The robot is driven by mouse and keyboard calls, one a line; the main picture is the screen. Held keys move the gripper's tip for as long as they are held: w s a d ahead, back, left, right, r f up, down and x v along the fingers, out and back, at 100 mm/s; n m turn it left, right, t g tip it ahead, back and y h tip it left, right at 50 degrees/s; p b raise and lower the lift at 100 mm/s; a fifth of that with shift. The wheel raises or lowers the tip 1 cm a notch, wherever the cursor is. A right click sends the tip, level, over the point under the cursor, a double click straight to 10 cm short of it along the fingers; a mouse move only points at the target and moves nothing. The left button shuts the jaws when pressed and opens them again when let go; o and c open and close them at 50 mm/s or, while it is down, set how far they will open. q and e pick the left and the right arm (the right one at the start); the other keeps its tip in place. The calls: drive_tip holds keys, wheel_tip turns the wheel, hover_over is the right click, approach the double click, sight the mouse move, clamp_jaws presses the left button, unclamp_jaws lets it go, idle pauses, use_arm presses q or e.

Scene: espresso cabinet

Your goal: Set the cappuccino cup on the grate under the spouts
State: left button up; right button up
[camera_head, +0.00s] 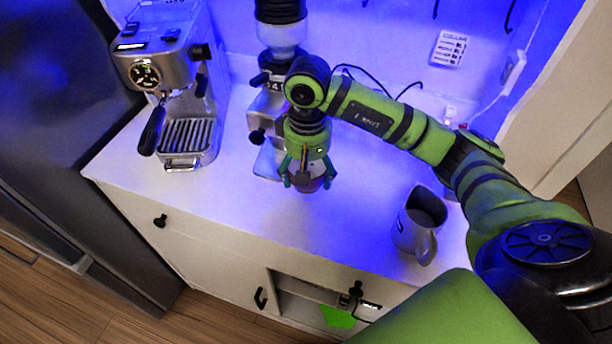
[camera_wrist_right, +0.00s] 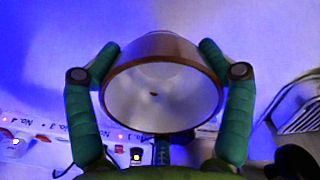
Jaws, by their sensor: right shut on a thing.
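The cappuccino cup (camera_wrist_right: 160,98), brown outside and pale inside, is between the fingers of my right gripper (camera_wrist_right: 160,52), its open mouth facing the wrist camera. In the head view my right gripper (camera_head: 308,181) is shut on the cup (camera_head: 311,185), mostly hidden by the fingers, in front of the grinder. The steel espresso machine (camera_head: 165,60) stands at the left of the counter. Its slotted grate (camera_head: 188,134) is bare, well left of my right gripper. A black-handled portafilter (camera_head: 153,129) sits above the grate's left side; the spouts are hard to make out. My left gripper is not in view.
A grinder (camera_head: 277,95) stands behind my right gripper, partly hidden by my arm. A grey pitcher (camera_head: 413,228) stands on the counter to the right. The white counter (camera_head: 232,185) is clear between the machine and my gripper. A power strip (camera_wrist_right: 112,131) shows in the wrist view.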

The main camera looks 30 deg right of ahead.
drive_tip(key=shift+w+f, duration=0.15)
drive_tip(key=shift+w, duration=0.05)
wheel_tip(320, 180, down, 3)
drive_tip(key=shift+f+p, duration=0.1)
drive_tip(key=shift+p, duration=0.85)
drive_tip(key=shift+f, duration=0.4)
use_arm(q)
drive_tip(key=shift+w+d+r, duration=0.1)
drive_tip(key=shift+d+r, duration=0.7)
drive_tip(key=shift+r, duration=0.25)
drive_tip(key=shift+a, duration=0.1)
use_arm(e)
drive_tip(key=shift+f+b, duration=0.25)
drive_tip(key=shift+b, duration=0.05)
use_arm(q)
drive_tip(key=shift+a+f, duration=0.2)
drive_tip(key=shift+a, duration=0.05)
use_arm(e)
drive_tip(key=o, duration=1.2)
drive_tip(key=shift+r, duration=0.1)
